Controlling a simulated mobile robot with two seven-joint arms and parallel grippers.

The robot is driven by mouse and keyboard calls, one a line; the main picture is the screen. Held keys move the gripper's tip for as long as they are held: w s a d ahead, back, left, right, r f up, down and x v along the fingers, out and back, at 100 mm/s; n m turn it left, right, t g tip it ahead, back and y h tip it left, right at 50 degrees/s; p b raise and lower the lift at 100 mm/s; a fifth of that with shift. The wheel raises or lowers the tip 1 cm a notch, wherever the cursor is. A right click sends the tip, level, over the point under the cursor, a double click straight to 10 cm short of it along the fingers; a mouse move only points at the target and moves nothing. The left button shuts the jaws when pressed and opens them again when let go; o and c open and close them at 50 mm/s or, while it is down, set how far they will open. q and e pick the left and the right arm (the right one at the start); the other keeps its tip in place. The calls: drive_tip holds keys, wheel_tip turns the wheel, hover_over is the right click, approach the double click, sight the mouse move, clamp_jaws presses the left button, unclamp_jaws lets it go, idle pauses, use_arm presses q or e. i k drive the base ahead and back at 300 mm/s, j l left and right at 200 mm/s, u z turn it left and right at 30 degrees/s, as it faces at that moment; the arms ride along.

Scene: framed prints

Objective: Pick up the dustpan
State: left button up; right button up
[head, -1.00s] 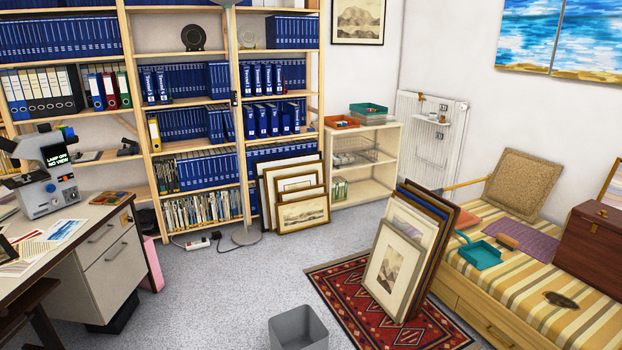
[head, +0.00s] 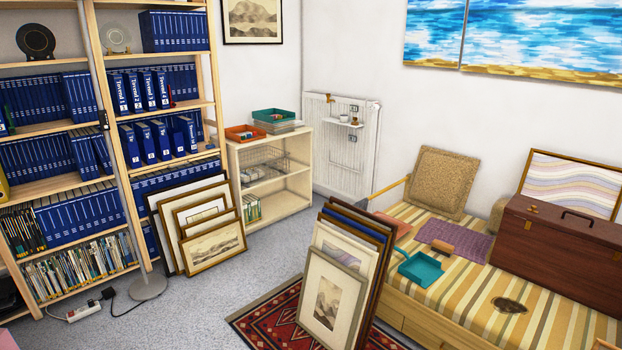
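A teal dustpan (head: 420,269) lies on the striped daybed (head: 465,300), near its front left edge. Its open pan faces up.
Framed prints (head: 330,300) lean in a stack on the red patterned rug (head: 270,318), in front of the daybed's left end. A brown wooden case (head: 562,250) and a dark oval object (head: 509,305) are on the daybed.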

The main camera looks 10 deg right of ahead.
sight(420, 267)
drive_tip(key=i+l+z, duration=0.15)
drive_tip(key=i+z, duration=0.25)
drive_tip(key=i, duration=0.15)
drive_tip(key=i+z, duration=0.45)
drive_tip(key=i+l+u, duration=0.45)
drive_tip(key=i+l, duration=0.4)
drive_tip(key=i, duration=0.05)
